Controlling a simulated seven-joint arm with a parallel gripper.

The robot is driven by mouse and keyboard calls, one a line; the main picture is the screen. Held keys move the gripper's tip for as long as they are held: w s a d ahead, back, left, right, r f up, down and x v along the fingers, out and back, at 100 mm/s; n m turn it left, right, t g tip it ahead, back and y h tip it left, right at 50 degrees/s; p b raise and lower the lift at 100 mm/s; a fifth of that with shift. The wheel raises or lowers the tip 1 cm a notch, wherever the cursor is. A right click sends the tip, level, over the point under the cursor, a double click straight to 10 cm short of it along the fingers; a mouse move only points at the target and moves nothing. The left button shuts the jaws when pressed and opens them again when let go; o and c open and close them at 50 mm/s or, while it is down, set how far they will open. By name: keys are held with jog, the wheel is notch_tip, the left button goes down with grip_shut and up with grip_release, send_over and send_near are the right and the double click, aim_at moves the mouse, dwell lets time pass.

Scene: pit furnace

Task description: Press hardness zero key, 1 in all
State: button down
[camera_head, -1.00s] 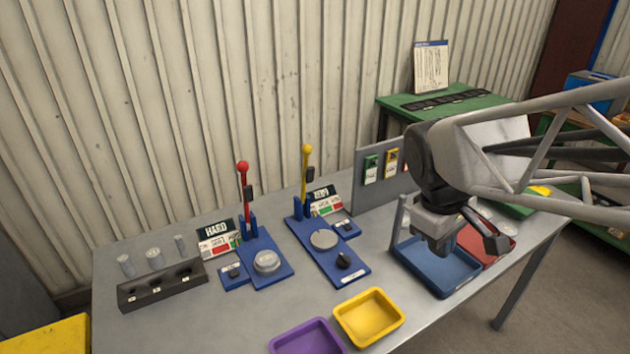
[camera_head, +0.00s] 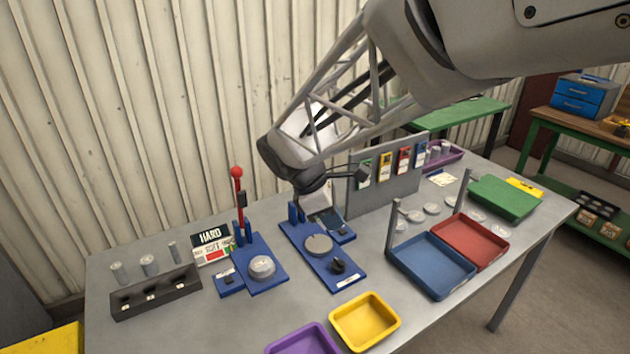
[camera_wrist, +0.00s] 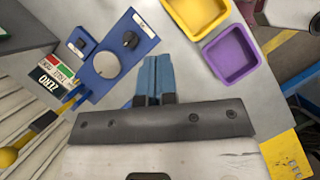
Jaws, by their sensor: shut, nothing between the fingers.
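The red-lever press (camera_head: 262,268) stands on a blue base with a round metal disc. Its "HARD" sign (camera_head: 210,238) is behind it, and a small blue block with a dark key (camera_head: 228,281) is at its left. The similar press (camera_head: 319,244) to its right has a dark knob; its own small key block (camera_wrist: 76,45) and a sign that seems to read "ZERO" (camera_wrist: 50,76) show in the wrist view. My gripper (camera_wrist: 152,60) is shut and empty in the wrist view, above the table. In the head view my wrist hangs over the right press's rear, hiding its yellow lever.
A dark holder (camera_head: 155,293) and metal cylinders are at the left. Yellow (camera_head: 365,321) and purple (camera_head: 303,340) trays lie at the front. Blue (camera_head: 430,266) and red (camera_head: 470,243) trays are at the right. An upright grey panel (camera_head: 390,178) is close to my arm.

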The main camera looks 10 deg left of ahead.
jog(key=a+f+n+t+h, duration=0.1)
jog(key=a+f+n, duration=0.15)
jog(key=a, duration=0.35)
jog(key=a+f+n+h, duration=0.1)
jog(key=a+f+n, duration=0.15)
jog(key=a, duration=0.45)
jog(key=n+t, duration=0.2)
jog(key=n, duration=0.5)
send_over(227, 278)
jog(key=shift+h, duration=0.4)
jog(key=shift+f, duration=2.65)
jog(key=shift+f, duration=0.1)
jog(key=shift+f, duration=4.3)
jog(key=shift+f, duration=0.8)
jog(key=shift+r, duration=0.8)
